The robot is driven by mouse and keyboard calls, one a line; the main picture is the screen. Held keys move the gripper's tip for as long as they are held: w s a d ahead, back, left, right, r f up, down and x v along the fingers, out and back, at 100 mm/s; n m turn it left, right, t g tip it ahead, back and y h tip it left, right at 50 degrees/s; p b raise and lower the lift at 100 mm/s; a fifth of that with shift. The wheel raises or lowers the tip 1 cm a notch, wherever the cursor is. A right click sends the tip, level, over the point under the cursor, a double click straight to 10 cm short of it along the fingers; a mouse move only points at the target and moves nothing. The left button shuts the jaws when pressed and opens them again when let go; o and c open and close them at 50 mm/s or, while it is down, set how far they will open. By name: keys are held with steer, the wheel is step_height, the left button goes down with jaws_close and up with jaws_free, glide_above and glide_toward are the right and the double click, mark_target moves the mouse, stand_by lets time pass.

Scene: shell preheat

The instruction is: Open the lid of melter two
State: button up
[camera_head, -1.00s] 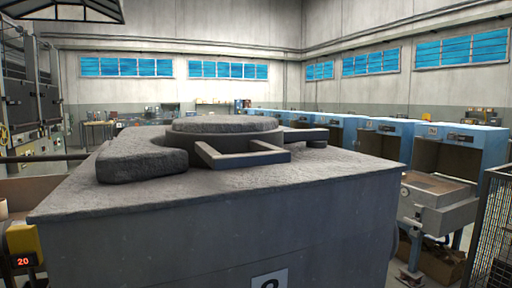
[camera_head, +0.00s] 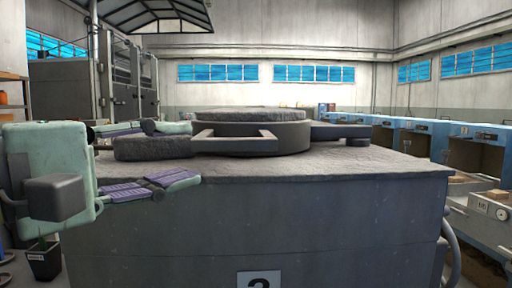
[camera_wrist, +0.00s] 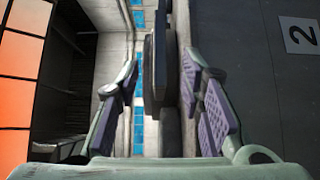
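Melter two (camera_head: 300,220) is a large grey box with a "2" plate (camera_head: 260,279) on its front. Its round grey lid (camera_head: 250,114) lies flat on top, looking shut. A flat frame-like handle (camera_head: 240,146) sticks out from the lid's front. My gripper (camera_head: 190,155) is at the left, by the melter's front top edge, left of the handle. Its two purple-padded fingers are spread apart, with nothing visible held. In the wrist view, my gripper (camera_wrist: 160,80) is open, with the melter's top parts ahead between the fingers and the "2" plate (camera_wrist: 299,35) at the right.
A rough grey slab (camera_head: 150,148) lies on the melter's top left of the handle. A grey bar (camera_head: 340,131) extends right from the lid. Blue booths (camera_head: 430,140) line the right side. A tall dark cabinet (camera_head: 85,88) stands at the back left. An orange panel (camera_wrist: 22,60) glows in the wrist view.

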mark_target(227, 145)
steer(key=p+x, duration=0.2)
steer(key=x, duration=0.8)
steer(key=shift+w, duration=0.2)
steer(key=shift+c, duration=0.5)
jaws_close()
